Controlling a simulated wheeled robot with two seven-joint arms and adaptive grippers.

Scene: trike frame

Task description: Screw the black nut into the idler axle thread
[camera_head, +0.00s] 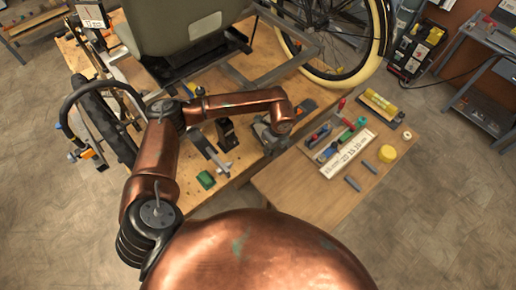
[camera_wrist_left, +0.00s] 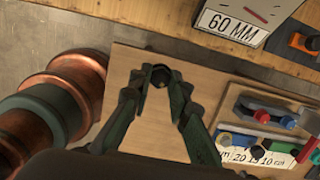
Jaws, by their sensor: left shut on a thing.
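My left gripper (camera_wrist_left: 160,72) is shut on a small black nut (camera_wrist_left: 160,77), held between the fingertips above the bare wood of the small table. In the head view, my left arm reaches over the bench and its wrist hides most of the gripper and the nut. The trike frame (camera_head: 258,78) stands on the workbench at the back, with a wheel at each side. I cannot make out the idler axle thread in either view. My right gripper is in neither view.
A "60 MM" sign (camera_wrist_left: 233,24) shows in the wrist view.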

